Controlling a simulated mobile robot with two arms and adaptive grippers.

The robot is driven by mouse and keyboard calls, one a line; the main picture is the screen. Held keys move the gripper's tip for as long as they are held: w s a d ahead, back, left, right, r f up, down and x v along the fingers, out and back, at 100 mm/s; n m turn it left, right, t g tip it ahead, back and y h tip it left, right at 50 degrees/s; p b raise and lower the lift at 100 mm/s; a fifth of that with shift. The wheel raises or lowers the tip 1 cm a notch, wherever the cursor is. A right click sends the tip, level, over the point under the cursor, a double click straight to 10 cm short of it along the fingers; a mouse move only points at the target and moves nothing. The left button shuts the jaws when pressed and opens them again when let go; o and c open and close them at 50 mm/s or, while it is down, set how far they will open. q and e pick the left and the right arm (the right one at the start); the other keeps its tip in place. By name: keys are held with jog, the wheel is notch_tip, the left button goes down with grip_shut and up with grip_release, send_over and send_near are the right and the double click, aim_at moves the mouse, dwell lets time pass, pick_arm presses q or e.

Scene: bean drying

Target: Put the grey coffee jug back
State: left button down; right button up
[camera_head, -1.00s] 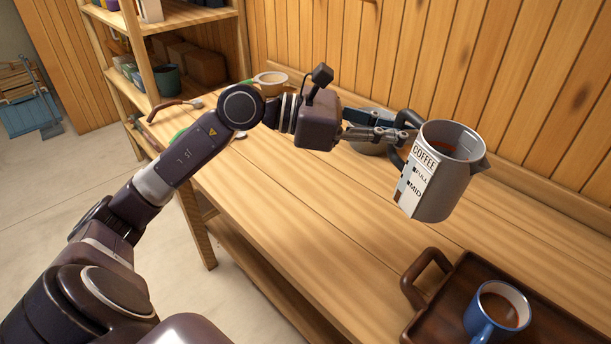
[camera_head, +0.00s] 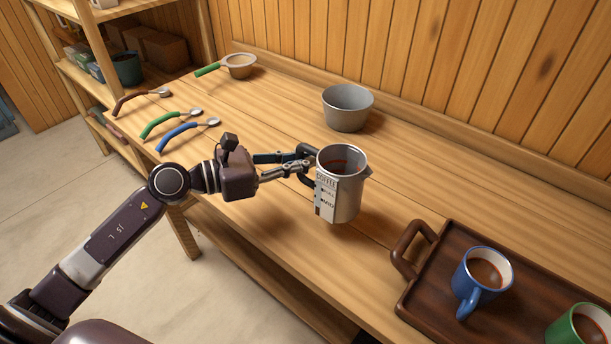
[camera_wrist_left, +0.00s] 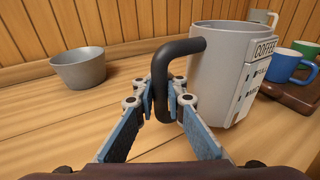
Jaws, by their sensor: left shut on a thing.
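The grey coffee jug (camera_head: 347,189) is upright, with a white label reading COFFEE and a dark handle on its left side. Some brown liquid shows inside it in the head view. My left gripper (camera_head: 307,168) is shut on the jug's handle. In the left wrist view the black handle (camera_wrist_left: 165,85) sits between the fingers and the jug body (camera_wrist_left: 217,72) is to the right. The jug is over the table's middle; I cannot tell whether its base touches the wood. My right gripper is not in view.
A grey bowl (camera_head: 347,108) stands behind the jug. A brown tray (camera_head: 421,279) at the right holds a blue mug (camera_head: 480,281) and a green mug (camera_head: 577,328). Several coloured-handled spoons and a green-handled strainer (camera_head: 240,66) lie at the far left. Table between is clear.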

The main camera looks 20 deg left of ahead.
pick_arm(q)
notch_tip(320, 180, down, 4)
jog(key=shift+r, duration=0.1)
jog(key=shift+f, duration=0.35)
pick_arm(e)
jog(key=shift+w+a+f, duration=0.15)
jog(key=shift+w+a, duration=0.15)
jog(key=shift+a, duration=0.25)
pick_arm(q)
jog(key=shift+f+b, duration=0.1)
jog(key=shift+b, duration=0.2)
jog(key=c, duration=2)
grip_release()
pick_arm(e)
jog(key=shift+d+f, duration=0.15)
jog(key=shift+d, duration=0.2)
